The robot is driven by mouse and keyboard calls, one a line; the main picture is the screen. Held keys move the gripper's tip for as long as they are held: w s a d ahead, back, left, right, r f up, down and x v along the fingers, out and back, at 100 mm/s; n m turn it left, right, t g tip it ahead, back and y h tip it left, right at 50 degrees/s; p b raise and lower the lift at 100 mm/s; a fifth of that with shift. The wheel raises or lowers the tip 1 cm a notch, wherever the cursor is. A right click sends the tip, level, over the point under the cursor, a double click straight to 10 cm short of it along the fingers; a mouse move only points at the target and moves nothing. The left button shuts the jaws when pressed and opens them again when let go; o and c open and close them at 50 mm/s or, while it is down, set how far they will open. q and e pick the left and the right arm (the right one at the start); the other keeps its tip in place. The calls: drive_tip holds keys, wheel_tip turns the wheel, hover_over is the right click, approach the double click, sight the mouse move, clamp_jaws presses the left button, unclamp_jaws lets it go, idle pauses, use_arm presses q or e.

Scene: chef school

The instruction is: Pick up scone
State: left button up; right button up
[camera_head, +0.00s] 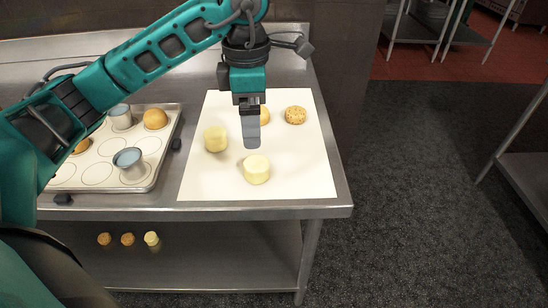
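My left arm reaches in from the left over the steel table, and my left gripper (250,142) points down above the white sheet. From this side its fingers overlap, so I cannot tell whether they are open or shut. A pale scone (257,170) is just below and in front of the fingertips. Another pale scone (215,139) is to their left. A brown speckled scone (295,115) is at the back right of the sheet. A golden scone (265,116) is partly hidden behind the gripper. My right gripper is not in view.
A baking tray (160,167) on the left holds metal cups (128,162) and golden buns (155,119). Small items (152,239) rest on the lower shelf (215,262). The white sheet (310,175) is clear at its right. Open floor lies right of the table.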

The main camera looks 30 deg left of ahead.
use_arm(q)
drive_tip(key=b, duration=0.2)
hover_over(258, 162)
drive_tip(key=s, duration=0.1)
drive_tip(key=f, duration=0.6)
drive_tip(key=shift+a+f, duration=0.2)
drive_tip(key=shift+f, duration=0.1)
drive_tip(key=shift+w+d+f+p, duration=0.1)
drive_tip(key=shift+w+f, duration=0.05)
drive_tip(key=shift+f, duration=0.85)
drive_tip(key=shift+w+d+f+p, duration=0.1)
drive_tip(key=shift+w+f+p, duration=0.1)
drive_tip(key=shift+f, duration=0.8)
drive_tip(key=shift+w+f+p, duration=0.1)
drive_tip(key=shift+w+f, duration=0.05)
drive_tip(key=shift+f, duration=0.85)
drive_tip(key=c, duration=1.1)
